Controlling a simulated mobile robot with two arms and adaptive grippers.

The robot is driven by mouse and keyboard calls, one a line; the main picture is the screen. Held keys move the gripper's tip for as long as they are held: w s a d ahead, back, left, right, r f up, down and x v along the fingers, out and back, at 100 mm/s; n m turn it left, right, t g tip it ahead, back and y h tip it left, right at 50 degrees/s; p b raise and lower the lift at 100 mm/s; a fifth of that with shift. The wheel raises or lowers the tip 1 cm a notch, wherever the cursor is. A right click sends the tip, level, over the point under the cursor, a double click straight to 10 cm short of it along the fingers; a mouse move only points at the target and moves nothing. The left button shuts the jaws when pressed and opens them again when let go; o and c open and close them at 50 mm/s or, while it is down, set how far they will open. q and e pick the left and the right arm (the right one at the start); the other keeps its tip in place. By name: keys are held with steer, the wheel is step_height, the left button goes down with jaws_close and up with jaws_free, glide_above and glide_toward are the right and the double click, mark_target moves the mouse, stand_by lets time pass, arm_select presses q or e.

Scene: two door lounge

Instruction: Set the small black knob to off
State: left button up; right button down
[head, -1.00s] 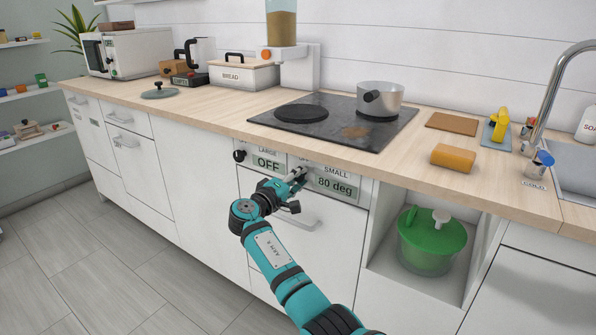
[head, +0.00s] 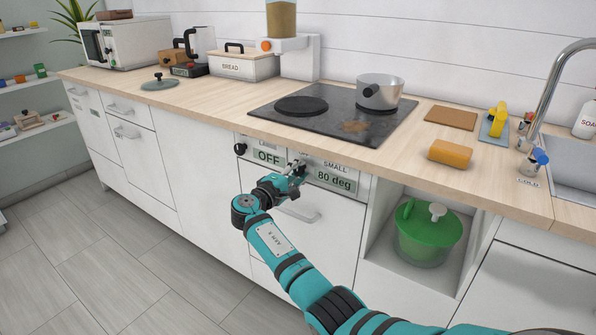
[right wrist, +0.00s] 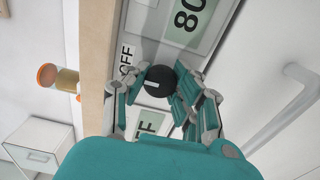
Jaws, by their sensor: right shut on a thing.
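The small black knob (right wrist: 158,81) sits between the fingers of my right gripper (right wrist: 160,88) in the right wrist view. The gripper is shut on it, with a finger on each side. A pale mark shows on the knob's face, and an OFF label (right wrist: 127,62) is on the panel beside it. In the head view my right gripper (head: 297,168) is at the control panel and hides the knob. The display under SMALL (head: 333,179) reads 80 deg. My left gripper is not in view.
The LARGE knob (head: 240,149) is left of its display (head: 269,156), which reads OFF. The drawer handle (head: 299,213) is just below my gripper. Above are the counter edge and the cooktop (head: 345,131) with a pot (head: 380,92). An open cubby holds a green container (head: 428,237).

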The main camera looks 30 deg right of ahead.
steer(key=shift+a+f, duration=0.1)
steer(key=c, duration=0.9)
jaws_free()
steer(key=shift+c, duration=0.2)
steer(key=v, duration=1.2)
